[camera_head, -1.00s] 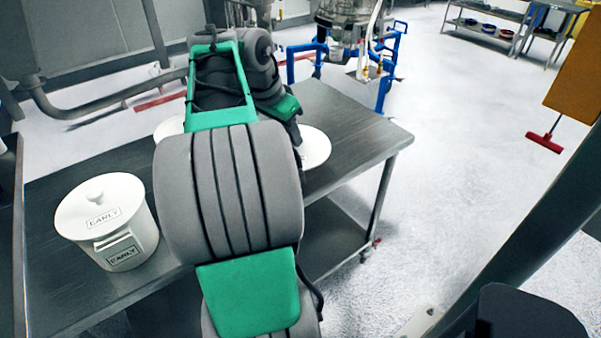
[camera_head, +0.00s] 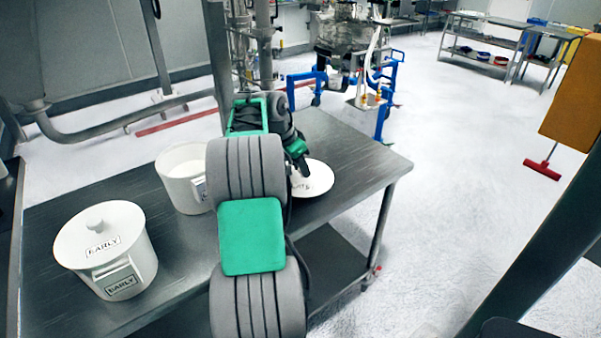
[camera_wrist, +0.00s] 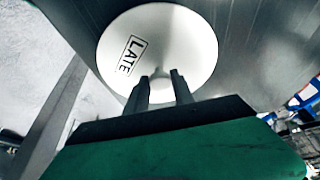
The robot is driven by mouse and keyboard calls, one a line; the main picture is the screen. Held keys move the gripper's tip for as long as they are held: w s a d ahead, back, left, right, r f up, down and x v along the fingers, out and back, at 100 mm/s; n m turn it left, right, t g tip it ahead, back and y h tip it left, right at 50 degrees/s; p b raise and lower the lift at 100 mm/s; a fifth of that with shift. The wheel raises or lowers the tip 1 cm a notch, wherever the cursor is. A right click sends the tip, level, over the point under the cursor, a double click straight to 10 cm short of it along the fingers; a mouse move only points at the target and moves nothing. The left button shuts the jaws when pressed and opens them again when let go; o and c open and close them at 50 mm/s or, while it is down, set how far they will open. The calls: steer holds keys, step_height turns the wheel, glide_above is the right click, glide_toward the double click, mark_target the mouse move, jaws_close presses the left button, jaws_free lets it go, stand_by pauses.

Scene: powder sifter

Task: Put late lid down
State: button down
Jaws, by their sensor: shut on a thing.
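The late lid (camera_wrist: 175,30) is a round white disc with a "LATE" label, seen close in the wrist view. In the head view the late lid (camera_head: 318,181) is at the right part of the steel table, partly hidden by my arm. My gripper (camera_wrist: 160,82) is shut on the lid's middle, where its knob is. The lid looks level and at or very near the tabletop; I cannot tell if it touches. A white open bucket (camera_head: 186,160) stands left of my arm, its label partly hidden.
A white bucket labelled "EARLY" (camera_head: 124,279) with its lid (camera_head: 98,238) on stands at the table's left front. The steel table (camera_head: 345,140) is bare behind and to the right of the late lid. Blue-framed machinery (camera_head: 384,100) stands behind the table.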

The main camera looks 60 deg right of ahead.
steer(key=shift+f, duration=1.4)
steer(key=c, duration=1.1)
jaws_free()
steer(key=p+v, duration=0.1)
steer(key=v, duration=1.1)
steer(key=shift+r, duration=0.15)
